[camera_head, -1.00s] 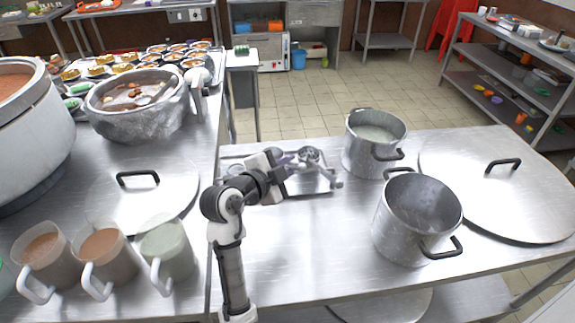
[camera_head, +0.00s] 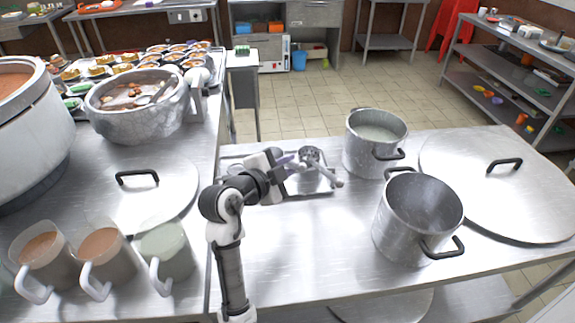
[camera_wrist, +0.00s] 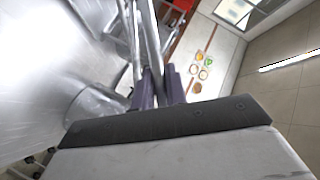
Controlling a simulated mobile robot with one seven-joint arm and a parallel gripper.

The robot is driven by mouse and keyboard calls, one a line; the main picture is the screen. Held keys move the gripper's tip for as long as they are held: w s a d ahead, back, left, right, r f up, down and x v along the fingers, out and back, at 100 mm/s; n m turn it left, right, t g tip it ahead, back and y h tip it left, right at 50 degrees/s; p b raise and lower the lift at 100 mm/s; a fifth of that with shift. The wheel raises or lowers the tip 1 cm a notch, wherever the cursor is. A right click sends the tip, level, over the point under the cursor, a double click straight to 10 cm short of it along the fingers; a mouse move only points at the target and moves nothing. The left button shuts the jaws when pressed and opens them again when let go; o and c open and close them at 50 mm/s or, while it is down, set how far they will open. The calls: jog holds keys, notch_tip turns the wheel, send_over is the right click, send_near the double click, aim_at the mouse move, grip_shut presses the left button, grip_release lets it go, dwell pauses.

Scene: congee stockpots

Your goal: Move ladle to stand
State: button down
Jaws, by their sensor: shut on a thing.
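My gripper (camera_head: 284,163), with purple fingertips, is over the shallow metal tray-like stand (camera_head: 318,191) on the middle counter. In the wrist view the purple fingers (camera_wrist: 159,88) are shut on the ladle, whose thin metal handle (camera_wrist: 150,38) runs up and away between them. In the head view a metal piece (camera_head: 310,156) and a pale-ended rod (camera_head: 327,179) show just right of the fingertips. I cannot tell clearly which of these parts belong to the ladle and which to the stand. My arm hides part of the stand's left side.
Right of the stand are a filled pot (camera_head: 374,132), an empty-looking pot (camera_head: 417,215) and a large lid (camera_head: 510,190). On the left are a wide pot (camera_head: 140,120), another lid (camera_head: 150,195) and several jugs (camera_head: 168,250). The counter's front middle is clear.

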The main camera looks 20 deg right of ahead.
jog(key=shift+f+b, duration=0.25)
jog(key=shift+b, duration=0.2)
jog(key=c, duration=1.3)
grip_release()
jog(key=shift+c, duration=0.2)
jog(key=b+v, duration=0.3)
jog(key=v, duration=1)
jog(key=shift+s+a+b, duration=0.3)
jog(key=shift+b, duration=0.1)
jog(key=shift+w+r, duration=0.1)
jog(key=shift+r, duration=0.05)
